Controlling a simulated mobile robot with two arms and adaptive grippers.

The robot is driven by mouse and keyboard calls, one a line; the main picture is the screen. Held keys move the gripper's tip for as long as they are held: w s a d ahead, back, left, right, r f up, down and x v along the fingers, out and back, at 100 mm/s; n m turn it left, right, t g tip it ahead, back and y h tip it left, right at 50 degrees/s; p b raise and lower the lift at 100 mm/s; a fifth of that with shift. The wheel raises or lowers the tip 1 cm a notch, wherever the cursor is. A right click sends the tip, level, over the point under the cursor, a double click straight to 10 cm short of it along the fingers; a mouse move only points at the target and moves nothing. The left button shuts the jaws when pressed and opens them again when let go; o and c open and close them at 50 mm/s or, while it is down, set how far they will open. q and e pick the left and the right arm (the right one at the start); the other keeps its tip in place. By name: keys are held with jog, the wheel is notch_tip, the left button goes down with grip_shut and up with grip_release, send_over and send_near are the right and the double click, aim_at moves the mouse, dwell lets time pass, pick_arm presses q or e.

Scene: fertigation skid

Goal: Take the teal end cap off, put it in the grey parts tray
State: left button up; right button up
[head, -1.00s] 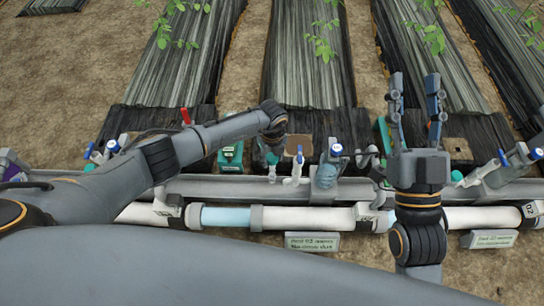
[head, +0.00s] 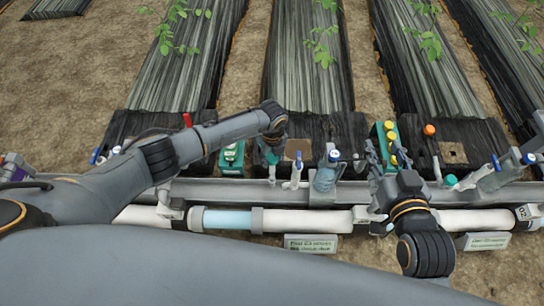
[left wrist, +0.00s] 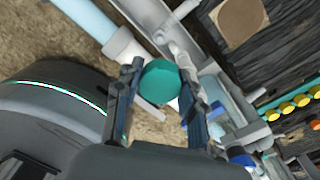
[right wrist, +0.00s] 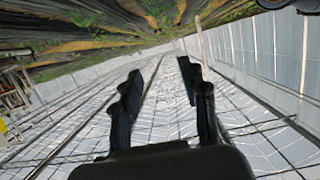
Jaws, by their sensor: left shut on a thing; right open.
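The teal end cap (left wrist: 160,82) sits between the two fingers of my left gripper (left wrist: 161,70) in the left wrist view. In the head view the cap (head: 271,158) shows just below my left gripper (head: 275,140), above a white upright fitting (head: 272,176) on the rail. I cannot tell whether the cap still touches the fitting. My left gripper is shut on the cap. My right gripper (head: 382,158) is open at the right, over the rail near a teal box; its empty fingers (right wrist: 162,85) show in the right wrist view. I cannot make out the grey parts tray.
A grey rail (head: 235,190) and a white pipe (head: 310,219) cross the front. A teal box with yellow caps (head: 378,134) and an orange knob (head: 429,130) lie further right. Another teal cap (head: 451,180) is at right.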

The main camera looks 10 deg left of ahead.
aim_at(272, 156)
pick_arm(q)
notch_tip(272, 156, up, 2)
jog(key=shift+r+p, duration=0.1)
jog(key=shift+p, duration=0.85)
jog(key=shift+r+p, duration=0.85)
notch_tip(272, 156, up, 4)
jog(key=p, duration=0.3)
jog(key=shift+f+p, duration=0.1)
jog(key=shift+p, duration=0.2)
pick_arm(e)
jog(key=s+d+f+g+h, duration=0.1)
jog(key=s+d+f+g, duration=0.2)
jog(key=s+f+g, duration=0.3)
jog(key=s+d+f+g+h, duration=0.25)
jog(key=s+g, duration=0.25)
jog(key=s, duration=0.4)
pick_arm(q)
jog(key=shift+r+p, duration=0.9)
jog(key=shift+r, duration=0.05)
jog(key=shift+r+p, duration=1.25)
jog(key=shift+r, duration=0.05)
pick_arm(e)
notch_tip(272, 156, down, 20)
jog(key=s, duration=0.1)
jog(key=shift+s+r+g+y, duration=0.15)
jog(key=shift+s+g+y, duration=0.05)
jog(key=shift+g+y, duration=0.2)
